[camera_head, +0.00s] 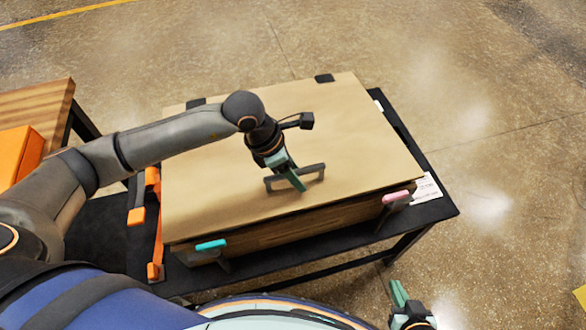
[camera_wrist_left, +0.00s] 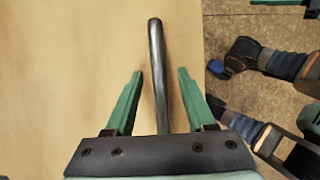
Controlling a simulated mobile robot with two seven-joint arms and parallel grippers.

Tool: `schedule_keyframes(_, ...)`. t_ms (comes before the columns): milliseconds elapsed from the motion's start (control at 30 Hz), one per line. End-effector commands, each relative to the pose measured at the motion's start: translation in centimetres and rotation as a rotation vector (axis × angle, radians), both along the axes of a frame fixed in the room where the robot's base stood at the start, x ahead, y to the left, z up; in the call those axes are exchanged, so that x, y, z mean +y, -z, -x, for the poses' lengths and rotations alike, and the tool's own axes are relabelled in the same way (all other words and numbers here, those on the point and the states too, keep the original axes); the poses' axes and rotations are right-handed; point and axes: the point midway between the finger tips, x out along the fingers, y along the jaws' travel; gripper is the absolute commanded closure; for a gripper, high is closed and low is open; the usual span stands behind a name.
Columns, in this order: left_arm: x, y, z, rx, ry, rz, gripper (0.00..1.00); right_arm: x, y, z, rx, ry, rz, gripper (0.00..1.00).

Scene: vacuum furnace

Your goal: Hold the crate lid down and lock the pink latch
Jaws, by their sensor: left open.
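The wooden crate stands on a black table, its tan lid (camera_head: 330,120) lying closed on top. A dark handle (camera_head: 313,172) sits on the lid. The pink latch (camera_head: 396,197) is on the front side at the right; a teal latch (camera_head: 211,245) is on the front at the left. My left gripper (camera_head: 298,183) is at the handle; in the left wrist view the gripper (camera_wrist_left: 160,75) is open, with the handle (camera_wrist_left: 156,60) between its fingers and gaps on both sides. My right gripper (camera_head: 400,298) is low at the front right, away from the crate; its finger gap is unclear.
The black table (camera_head: 255,265) has a white paper label (camera_head: 426,188) on its right side. Orange brackets (camera_head: 154,215) stand left of the crate. A wooden bench (camera_head: 40,105) with an orange box (camera_head: 18,155) is at the far left. The floor to the right is clear.

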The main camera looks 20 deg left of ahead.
Motion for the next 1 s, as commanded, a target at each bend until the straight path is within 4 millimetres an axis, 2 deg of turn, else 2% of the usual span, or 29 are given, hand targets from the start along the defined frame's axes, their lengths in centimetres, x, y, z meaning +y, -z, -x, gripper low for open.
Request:
schedule_keyframes(67, -0.01, 0.0, 0.01, 0.0, 0.0, 0.0, 0.46, 0.0, -0.01, -0.03, -0.001, 0.0, 0.0, 1.0)
schedule_keyframes(533, 0.01, -0.04, 0.01, 0.0, 0.0, 0.0, 0.99, 0.0, 0.01, -0.02, 0.0, 0.0, 0.0, 1.0)
schedule_keyframes(1000, 0.01, -0.04, 0.01, 0.0, 0.0, 0.0, 1.0, 0.01, 0.11, 0.05, 0.003, 0.0, 0.001, 1.0)
